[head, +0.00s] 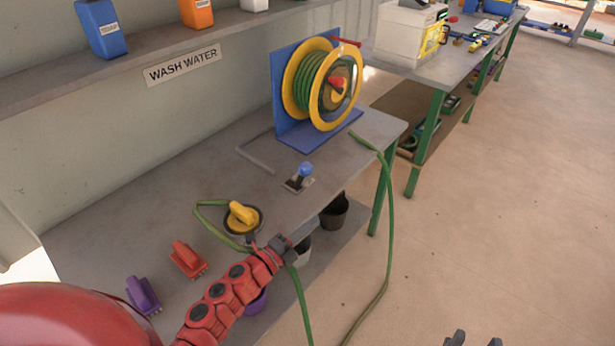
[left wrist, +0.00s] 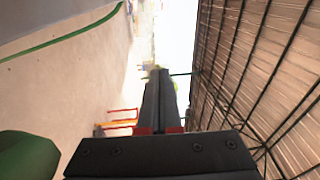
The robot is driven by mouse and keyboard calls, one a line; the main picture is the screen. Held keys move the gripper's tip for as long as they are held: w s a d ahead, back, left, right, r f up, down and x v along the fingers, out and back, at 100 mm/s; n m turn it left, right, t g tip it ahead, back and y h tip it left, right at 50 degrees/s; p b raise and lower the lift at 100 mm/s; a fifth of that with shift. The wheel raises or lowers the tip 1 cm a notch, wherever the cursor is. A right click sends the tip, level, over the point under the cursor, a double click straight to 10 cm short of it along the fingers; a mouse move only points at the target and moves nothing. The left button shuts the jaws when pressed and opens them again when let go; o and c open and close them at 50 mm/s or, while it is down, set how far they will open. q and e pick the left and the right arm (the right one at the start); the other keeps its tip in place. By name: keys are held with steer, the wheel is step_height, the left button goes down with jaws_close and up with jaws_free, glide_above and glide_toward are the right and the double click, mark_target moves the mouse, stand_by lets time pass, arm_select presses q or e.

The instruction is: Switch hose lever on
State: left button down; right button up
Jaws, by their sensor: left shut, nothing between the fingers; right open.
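A yellow lever handle (head: 243,213) sits on a round dark base on the workbench, with a green hose (head: 212,203) running to it. A blue-topped lever (head: 303,172) stands on a small plate further right. The frames do not settle which one is the hose lever. My left gripper (head: 303,231) is shut and empty near the bench's front edge, right of the yellow handle and below the blue lever, touching neither. Its dark fingers also show in the left wrist view (left wrist: 162,78). My right gripper (head: 473,340) is open at the bottom edge, away from the bench.
A yellow hose reel (head: 322,84) on a blue stand is at the bench's back right. Orange-red (head: 187,258) and purple (head: 142,295) handles are at left. Buckets (head: 334,212) sit below. Hose hangs over the front edge. Open floor (head: 500,200) lies right.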

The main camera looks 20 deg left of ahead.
mark_target(301, 177)
arm_select(q)
steer(key=a+y, duration=0.1)
steer(key=w+a+y, duration=0.1)
steer(key=a, duration=0.1)
steer(key=w+a+y, duration=0.1)
steer(key=a, duration=0.1)
steer(key=shift+w+a+r+m, duration=0.2)
steer(key=shift+r+m, duration=0.1)
steer(key=shift+m, duration=0.1)
steer(key=w+p, duration=0.3)
steer(key=w, duration=0.8)
steer(key=shift+w+a+r+p, duration=0.15)
steer(key=shift+w+r+p, duration=0.1)
steer(key=shift+r+p, duration=0.15)
steer(key=shift+a+r, duration=0.1)
